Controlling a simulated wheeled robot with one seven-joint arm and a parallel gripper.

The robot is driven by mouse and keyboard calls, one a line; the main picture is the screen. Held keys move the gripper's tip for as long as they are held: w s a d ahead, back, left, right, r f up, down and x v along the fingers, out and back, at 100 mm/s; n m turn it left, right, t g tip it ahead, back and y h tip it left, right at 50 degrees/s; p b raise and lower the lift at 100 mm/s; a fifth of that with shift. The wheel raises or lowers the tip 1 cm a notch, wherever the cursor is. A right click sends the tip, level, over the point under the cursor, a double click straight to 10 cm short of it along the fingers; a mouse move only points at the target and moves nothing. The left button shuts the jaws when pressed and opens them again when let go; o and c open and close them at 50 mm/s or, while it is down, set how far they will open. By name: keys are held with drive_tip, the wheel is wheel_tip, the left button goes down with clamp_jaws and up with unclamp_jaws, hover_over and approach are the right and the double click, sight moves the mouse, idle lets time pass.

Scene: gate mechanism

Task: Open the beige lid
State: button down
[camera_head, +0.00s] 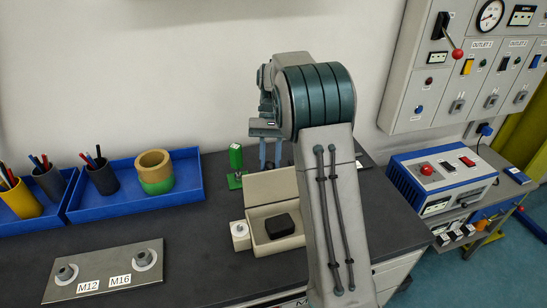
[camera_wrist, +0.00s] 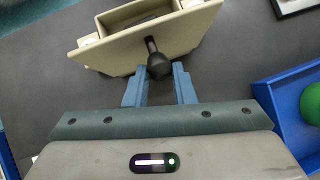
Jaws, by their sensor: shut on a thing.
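The beige lid (camera_head: 270,187) stands raised at the back of a small beige box (camera_head: 280,247), whose inside is in sight with a black block (camera_head: 280,225) in it. In the wrist view the lid (camera_wrist: 115,52) shows from its outer side, with a black knob (camera_wrist: 158,62) sticking out. My gripper (camera_wrist: 160,70) is shut on this knob, its blue fingers on either side of it. My arm covers the box's right side.
A green block on a stand (camera_head: 235,165) is close left of the lid. A white cylinder (camera_head: 240,235) stands beside the box. Blue trays (camera_head: 195,190) with cups and a plate with M12 and M16 labels (camera_head: 105,285) lie left. A control panel is on the right wall.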

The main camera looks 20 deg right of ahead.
drive_tip(key=shift+w+f+g, duration=0.6)
drive_tip(key=shift+f+g, duration=0.1)
drive_tip(key=shift+g, duration=0.1)
drive_tip(key=c, duration=1.2)
unclamp_jaws()
drive_tip(key=shift+a, duration=0.1)
drive_tip(key=shift+c, duration=0.2)
drive_tip(key=shift+r, duration=0.2)
